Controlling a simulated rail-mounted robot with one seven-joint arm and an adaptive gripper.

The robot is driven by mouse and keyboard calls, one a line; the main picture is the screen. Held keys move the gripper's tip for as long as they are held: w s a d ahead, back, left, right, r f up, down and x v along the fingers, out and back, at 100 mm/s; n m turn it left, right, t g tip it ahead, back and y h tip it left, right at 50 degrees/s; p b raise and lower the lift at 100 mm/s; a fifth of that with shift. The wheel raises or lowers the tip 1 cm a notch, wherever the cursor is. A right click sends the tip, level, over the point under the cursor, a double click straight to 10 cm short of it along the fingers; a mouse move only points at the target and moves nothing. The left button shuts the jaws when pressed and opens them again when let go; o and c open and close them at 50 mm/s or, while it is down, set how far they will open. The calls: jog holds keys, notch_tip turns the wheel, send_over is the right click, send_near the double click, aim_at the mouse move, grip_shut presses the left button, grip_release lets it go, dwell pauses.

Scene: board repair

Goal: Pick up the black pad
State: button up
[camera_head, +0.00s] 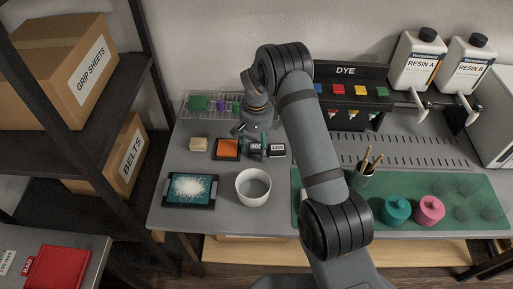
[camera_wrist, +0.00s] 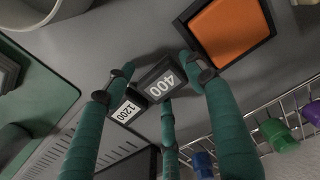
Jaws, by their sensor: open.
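Two small dark blocks with white labels lie side by side on the grey table: one marked 400 (camera_wrist: 163,83) and one marked 1200 (camera_wrist: 126,110). Both look black or dark grey, and I cannot tell which is the black pad. In the head view the 1200 block (camera_head: 277,149) is right of the 400 block (camera_head: 256,149). My gripper (camera_wrist: 158,80) is open, its green fingers spread around the 400 block. One finger overlaps the edge of the 1200 block; contact cannot be told. In the head view my gripper (camera_head: 252,142) partly covers the 400 block.
An orange pad in a black frame (camera_head: 228,148) lies close left, with a cream block (camera_head: 198,144) beyond it. A wire rack (camera_head: 190,106) stands behind. A white bowl (camera_head: 253,196) and a powder tray (camera_head: 172,201) are in front. A green mat (camera_head: 440,184) lies right.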

aim_at(256, 147)
jog(key=c, duration=0.8)
jog(key=shift+c, duration=0.6)
jog(key=shift+r, duration=0.15)
notch_tip(256, 147, up, 10)
jog(key=shift+b, duration=0.4)
jog(key=o, duration=0.4)
jog(key=c, duration=0.4)
